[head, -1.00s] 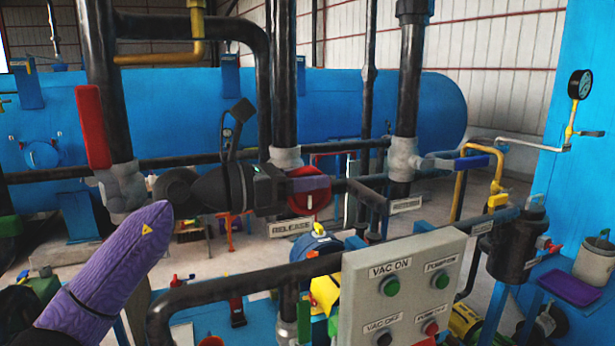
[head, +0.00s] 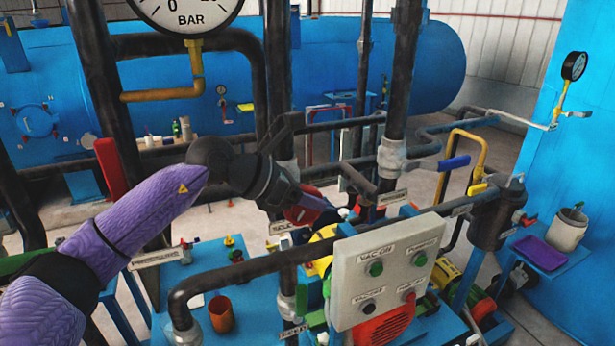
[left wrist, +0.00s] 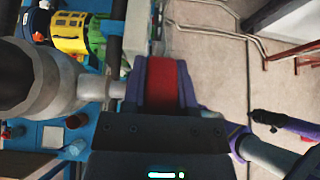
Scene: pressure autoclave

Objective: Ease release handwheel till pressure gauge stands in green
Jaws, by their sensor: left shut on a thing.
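The red release handwheel (head: 300,215) is on the black pipework near the middle of the head view, partly covered by my left gripper (head: 316,202). The left gripper is shut on it; in the left wrist view its purple fingers (left wrist: 165,90) sit on either side of the red wheel (left wrist: 166,82). The RELEASE label (head: 281,228) below is partly hidden. A large pressure gauge (head: 190,12) marked BAR is cut off by the top edge of the head view; its needle and green band do not show.
A grey push-button box (head: 395,270) stands just right of and below the wheel. A smaller gauge (head: 574,66) is on the right.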

